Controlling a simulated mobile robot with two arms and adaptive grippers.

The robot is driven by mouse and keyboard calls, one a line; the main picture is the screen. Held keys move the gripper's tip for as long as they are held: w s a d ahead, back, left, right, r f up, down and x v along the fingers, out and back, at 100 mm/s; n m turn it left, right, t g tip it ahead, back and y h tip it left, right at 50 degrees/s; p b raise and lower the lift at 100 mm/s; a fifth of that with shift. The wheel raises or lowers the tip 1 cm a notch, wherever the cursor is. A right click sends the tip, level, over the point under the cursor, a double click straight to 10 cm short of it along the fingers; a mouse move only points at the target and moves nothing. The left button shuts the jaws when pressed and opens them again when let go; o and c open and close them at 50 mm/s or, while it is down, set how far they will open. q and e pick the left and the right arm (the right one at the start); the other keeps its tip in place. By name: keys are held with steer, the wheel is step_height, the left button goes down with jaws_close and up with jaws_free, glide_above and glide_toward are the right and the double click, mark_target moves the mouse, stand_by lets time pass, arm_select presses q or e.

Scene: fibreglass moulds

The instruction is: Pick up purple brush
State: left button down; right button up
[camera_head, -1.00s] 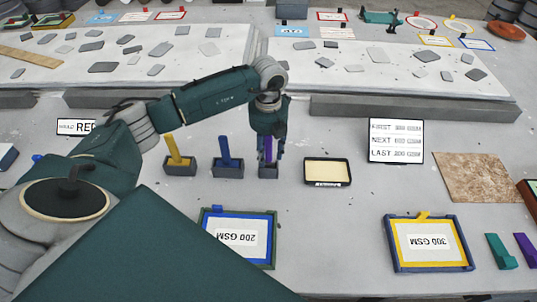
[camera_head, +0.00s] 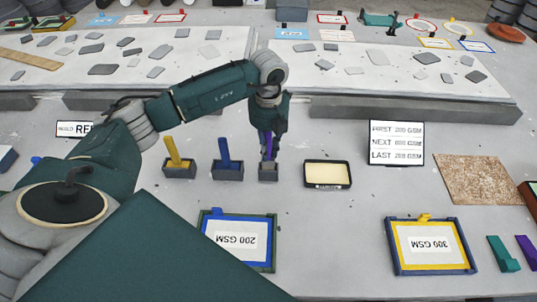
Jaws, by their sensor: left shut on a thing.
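The purple brush (camera_head: 267,147) stands upright at the small grey holder (camera_head: 268,174) right of the blue brush. My left gripper (camera_head: 268,150) points down over that holder and is shut on the purple brush's handle. The fingers partly cover the brush. I cannot tell whether its lower end is still inside the holder. My right gripper is not in view.
A yellow brush (camera_head: 176,152) and a blue brush (camera_head: 224,150) stand in holders to the left. A cream-filled tray (camera_head: 327,174) lies close on the right. A sign (camera_head: 396,143) stands farther right. Framed 200 GSM (camera_head: 267,242) and 300 GSM (camera_head: 397,247) sheets lie in front.

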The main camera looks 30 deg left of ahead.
arm_select(q)
step_height(320, 180, up, 12)
steer(key=b, duration=0.3)
steer(key=shift+w+r, duration=0.1)
steer(key=shift+r, duration=0.05)
step_height(320, 180, up, 6)
steer(key=shift+f+p, duration=0.1)
steer(key=shift+p, duration=0.45)
stand_by(1.3)
